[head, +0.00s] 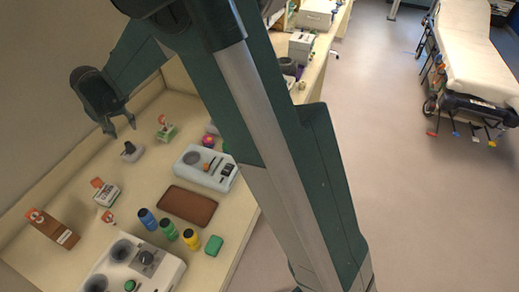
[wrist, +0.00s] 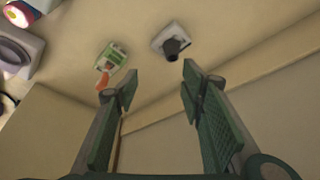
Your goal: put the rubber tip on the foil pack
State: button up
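A dark grey stubby piece, which looks like the rubber tip (head: 129,147), stands on a pale square piece (head: 134,156) below my gripper (head: 121,130) in the head view. In the wrist view the dark piece (wrist: 174,46) leans on the pale square (wrist: 161,36), beyond my fingertips (wrist: 159,72). The pale square may be the foil pack; I cannot tell for sure. My gripper is open and empty, its two fingers wide apart, and it touches neither piece.
A green and white pack with an orange tag (head: 166,132) lies close to the right. A wall edges the counter behind.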

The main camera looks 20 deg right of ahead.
jog(key=s+d+r+t, duration=0.1)
jog(key=s+d+r, duration=0.7)
jog(key=d, duration=0.4)
jog(key=s+d+r, duration=0.7)
jog(key=s+d, duration=0.1)
jog(key=d, duration=0.4)
jog(key=s+d+f, duration=0.1)
jog(key=s+d, duration=0.7)
jog(key=s, duration=0.5)
jog(key=s+d+f+t, duration=0.1)
jog(key=s+d+f, duration=0.1)
jog(key=s+d, duration=0.6)
jog(key=s, duration=0.5)
jog(key=shift+s+d+t, duration=0.2)
jog(key=shift+d+t, duration=0.1)
jog(key=shift+d, duration=0.05)
jog(key=shift+f, duration=0.15)
notch_tip(320, 180, down, 7)
jog(key=b, duration=0.7)
jog(key=shift+f, duration=0.1)
